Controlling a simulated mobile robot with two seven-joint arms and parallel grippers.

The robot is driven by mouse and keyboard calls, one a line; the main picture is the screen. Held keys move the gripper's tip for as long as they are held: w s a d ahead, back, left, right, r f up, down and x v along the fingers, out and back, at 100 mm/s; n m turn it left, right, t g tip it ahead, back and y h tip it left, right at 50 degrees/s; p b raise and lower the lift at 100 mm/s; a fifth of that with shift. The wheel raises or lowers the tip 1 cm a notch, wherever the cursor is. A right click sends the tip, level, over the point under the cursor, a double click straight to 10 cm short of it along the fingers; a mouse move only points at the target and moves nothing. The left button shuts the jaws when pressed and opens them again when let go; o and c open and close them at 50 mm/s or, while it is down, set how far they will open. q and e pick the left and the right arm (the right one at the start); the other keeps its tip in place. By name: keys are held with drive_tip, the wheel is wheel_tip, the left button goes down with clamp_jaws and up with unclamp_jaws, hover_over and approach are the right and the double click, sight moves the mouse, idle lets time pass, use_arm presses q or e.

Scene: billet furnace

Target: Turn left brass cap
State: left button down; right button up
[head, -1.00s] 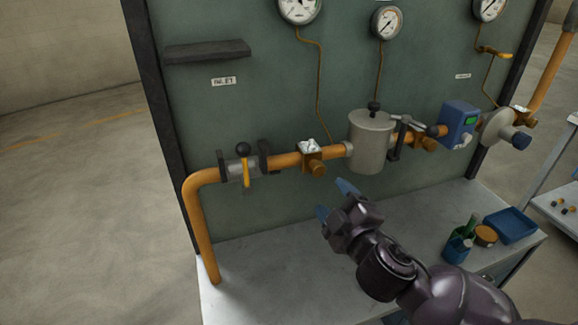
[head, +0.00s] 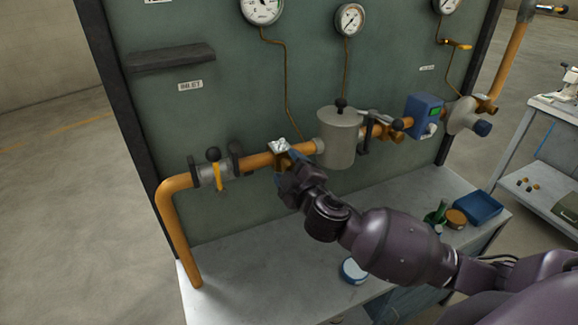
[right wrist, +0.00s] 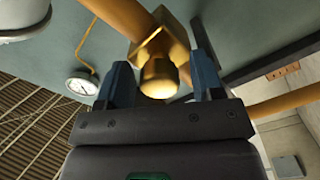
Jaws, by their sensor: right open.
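The left brass cap (right wrist: 158,77) shows in the right wrist view, round and gold, under a brass block (right wrist: 165,40) on the orange pipe. My right gripper (right wrist: 161,82) is open, with one blue finger on each side of the cap. Gaps show between the fingers and the cap, so they do not appear to touch it. In the head view the right gripper (head: 287,175) is at the pipe fitting and hides most of the cap. My left gripper is not in view.
The orange pipe (head: 180,184) runs along the green panel. A black-knobbed valve (head: 213,172) is left of the fitting and a grey canister (head: 339,138) right of it. The bench below holds a blue tray (head: 478,207) and a round blue-rimmed container (head: 354,270).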

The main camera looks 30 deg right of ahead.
drive_tip(key=c, duration=0.9)
